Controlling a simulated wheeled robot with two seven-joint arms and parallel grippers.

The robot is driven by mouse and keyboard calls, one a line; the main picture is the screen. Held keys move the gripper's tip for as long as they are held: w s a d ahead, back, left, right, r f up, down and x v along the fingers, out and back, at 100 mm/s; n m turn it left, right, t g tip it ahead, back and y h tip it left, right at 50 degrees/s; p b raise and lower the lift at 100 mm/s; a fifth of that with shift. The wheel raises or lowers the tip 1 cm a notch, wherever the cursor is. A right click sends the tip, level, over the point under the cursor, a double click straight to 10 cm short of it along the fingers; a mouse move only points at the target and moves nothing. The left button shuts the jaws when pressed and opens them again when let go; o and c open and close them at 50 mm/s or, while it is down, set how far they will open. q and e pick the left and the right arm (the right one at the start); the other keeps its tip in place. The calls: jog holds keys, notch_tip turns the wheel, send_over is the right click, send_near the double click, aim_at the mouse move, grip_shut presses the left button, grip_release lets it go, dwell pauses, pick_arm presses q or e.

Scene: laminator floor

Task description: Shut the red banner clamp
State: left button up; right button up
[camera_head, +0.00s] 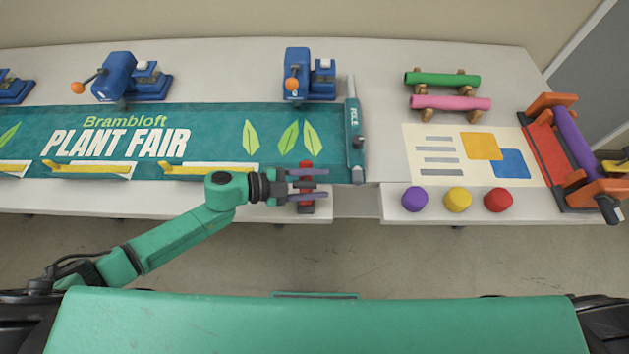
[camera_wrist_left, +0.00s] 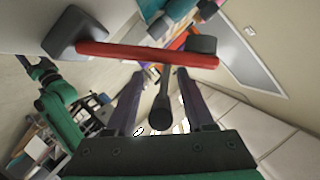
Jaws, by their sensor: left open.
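The red banner clamp (camera_head: 306,207) stands at the front edge of the left table, by the banner's lower edge. My left gripper (camera_head: 308,183) is over it and hides part of it in the head view. In the left wrist view, the clamp's red bar (camera_wrist_left: 140,53) crosses beyond the fingertips. A dark rod with a rounded end (camera_wrist_left: 161,117) lies between the open purple fingers, with gaps on both sides. I cannot tell whether the fingers touch the clamp. A green arm with a small dark gripper (camera_wrist_left: 44,72), seemingly my right, shows at the left there; its jaws are unclear.
The green banner (camera_head: 220,150) lies flat with a teal bar (camera_head: 354,140) at its right end. Blue clamps (camera_head: 308,75) with orange knobs stand behind it. A gap separates the tables. Purple, yellow and red pucks (camera_head: 498,200), rolls and a poster (camera_head: 440,170) are at right.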

pick_arm(q)
jog(key=b+v, duration=0.2)
jog(key=v, duration=1.2)
jog(key=shift+a+r, duration=0.2)
